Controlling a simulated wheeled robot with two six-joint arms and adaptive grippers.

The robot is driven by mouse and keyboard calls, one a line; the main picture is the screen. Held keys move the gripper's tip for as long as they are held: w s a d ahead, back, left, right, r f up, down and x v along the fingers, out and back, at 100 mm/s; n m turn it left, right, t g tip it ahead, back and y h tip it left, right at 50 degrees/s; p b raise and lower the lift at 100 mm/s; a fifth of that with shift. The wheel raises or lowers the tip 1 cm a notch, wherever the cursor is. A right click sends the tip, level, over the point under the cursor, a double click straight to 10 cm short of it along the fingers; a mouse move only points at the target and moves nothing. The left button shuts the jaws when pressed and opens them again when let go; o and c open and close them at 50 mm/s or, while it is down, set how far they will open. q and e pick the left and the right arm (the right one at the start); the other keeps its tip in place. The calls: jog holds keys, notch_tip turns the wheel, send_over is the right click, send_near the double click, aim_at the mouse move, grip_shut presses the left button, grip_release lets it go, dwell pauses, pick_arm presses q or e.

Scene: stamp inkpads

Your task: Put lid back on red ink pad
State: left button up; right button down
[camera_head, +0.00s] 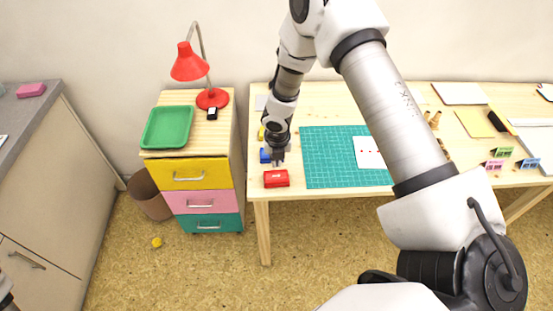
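The red ink pad (276,180) sits at the front left corner of the wooden table. It looks like a small red box; I cannot tell its lid apart from its base. My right gripper (279,161) points down just behind and above the red ink pad. Its fingers are small and dark here, so I cannot tell whether they are open or hold anything. A blue ink pad (264,157) is partly hidden behind my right gripper. A yellow ink pad (261,133) stands farther back. My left gripper is not clearly in view.
A green cutting mat (320,172) with a white card (368,153) lies right of the pads. A drawer cabinet with a green tray (166,128) and a red lamp (190,63) stands left of the table.

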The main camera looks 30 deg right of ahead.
aim_at(277, 176)
jog(key=shift+f, duration=0.15)
dwell(0.4)
jog(key=shift+f+b, duration=2.45)
jog(key=shift+f, duration=0.55)
jog(key=shift+r, duration=0.1)
jog(key=shift+r, duration=0.1)
notch_tip(277, 176, up, 7)
jog(key=p, duration=0.7)
jog(key=shift+p, duration=0.4)
jog(key=shift+f, duration=0.25)
